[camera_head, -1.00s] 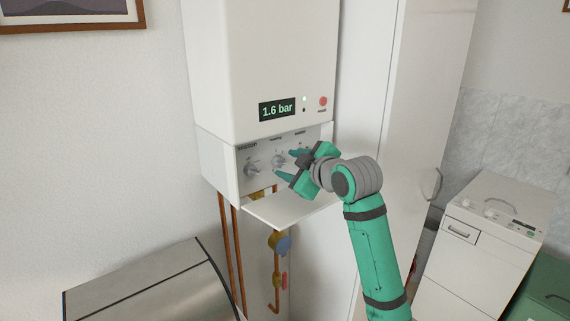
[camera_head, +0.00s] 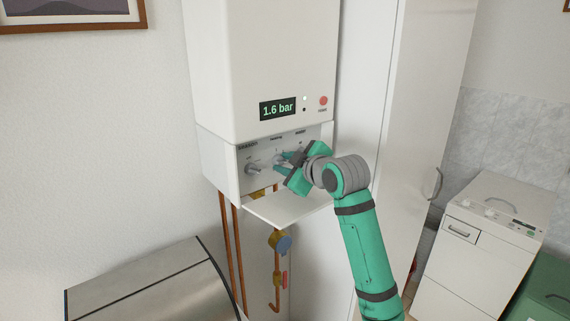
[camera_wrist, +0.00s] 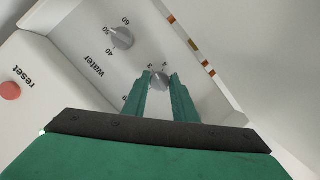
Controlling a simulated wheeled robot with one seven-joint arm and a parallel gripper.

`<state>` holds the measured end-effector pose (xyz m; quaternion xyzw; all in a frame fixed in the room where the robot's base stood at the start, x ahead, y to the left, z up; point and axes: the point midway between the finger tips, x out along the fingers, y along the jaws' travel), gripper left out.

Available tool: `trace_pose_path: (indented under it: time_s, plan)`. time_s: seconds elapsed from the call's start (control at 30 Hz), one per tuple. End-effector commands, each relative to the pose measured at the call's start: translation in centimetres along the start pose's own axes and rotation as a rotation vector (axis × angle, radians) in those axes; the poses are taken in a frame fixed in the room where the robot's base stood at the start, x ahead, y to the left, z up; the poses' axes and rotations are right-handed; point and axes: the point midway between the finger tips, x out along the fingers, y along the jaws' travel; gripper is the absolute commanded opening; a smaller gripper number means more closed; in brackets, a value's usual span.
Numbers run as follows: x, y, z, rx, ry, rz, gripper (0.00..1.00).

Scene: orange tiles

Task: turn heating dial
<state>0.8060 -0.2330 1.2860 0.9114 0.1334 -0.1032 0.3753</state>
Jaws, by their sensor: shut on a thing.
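A white boiler (camera_head: 262,60) hangs on the wall with a grey control panel (camera_head: 262,148) carrying a row of dials. The left dial (camera_head: 252,169) stands free of my gripper. My gripper (camera_head: 281,163) is at the middle dial, its green fingers closed on either side of it. In the wrist view the gripped dial (camera_wrist: 160,80) is a grey knob between the fingertips, its label mostly hidden. Beside it is the dial marked "water" (camera_wrist: 122,38), untouched. In the head view my gripper hides the right part of the panel.
A white flap (camera_head: 285,208) hangs open below the panel. Copper pipes and valves (camera_head: 280,241) run beneath it. A tall white cabinet (camera_head: 415,110) stands close on the right. A rounded metal appliance (camera_head: 150,285) is at lower left.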

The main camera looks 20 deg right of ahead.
Motion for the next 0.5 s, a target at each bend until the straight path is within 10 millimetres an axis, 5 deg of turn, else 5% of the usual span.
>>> trace_pose_path:
  time_s: [0.5]
  plan:
    - [0.16, 0.0, -0.21, 0.262, 0.024, -0.094, 0.03]
